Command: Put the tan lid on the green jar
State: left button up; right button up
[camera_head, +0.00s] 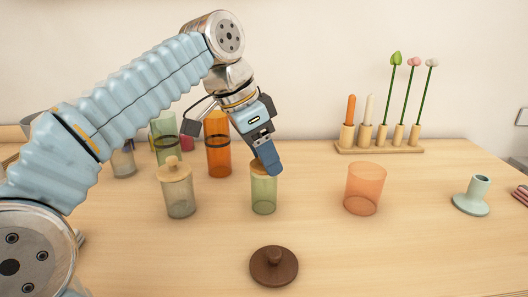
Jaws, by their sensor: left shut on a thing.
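The green jar (264,197) stands upright near the middle of the table, a small see-through cylinder. The tan lid (257,168) is at the jar's mouth, partly hidden by my gripper; I cannot tell whether it is fully seated or just above the rim. My left gripper (270,166) reaches down from above and is shut on the tan lid, with its fingers covering the knob. My right gripper is not in view.
A grey jar (180,200) with its own wooden lid stands left. Tall orange (217,155) and green (163,135) jars stand behind. A dark brown lid (274,266) lies in front. A salmon jar (364,190), mint holder (472,196) and flower rack (378,149) are right.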

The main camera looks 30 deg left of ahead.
pick_arm(q)
jog(key=shift+f, duration=0.25)
dwell(0.7)
jog(key=o, duration=1.1)
jog(key=v, duration=0.7)
jog(key=shift+s+a+r, duration=0.1)
jog(key=shift+s+r, duration=0.05)
jog(key=shift+r, duration=0.05)
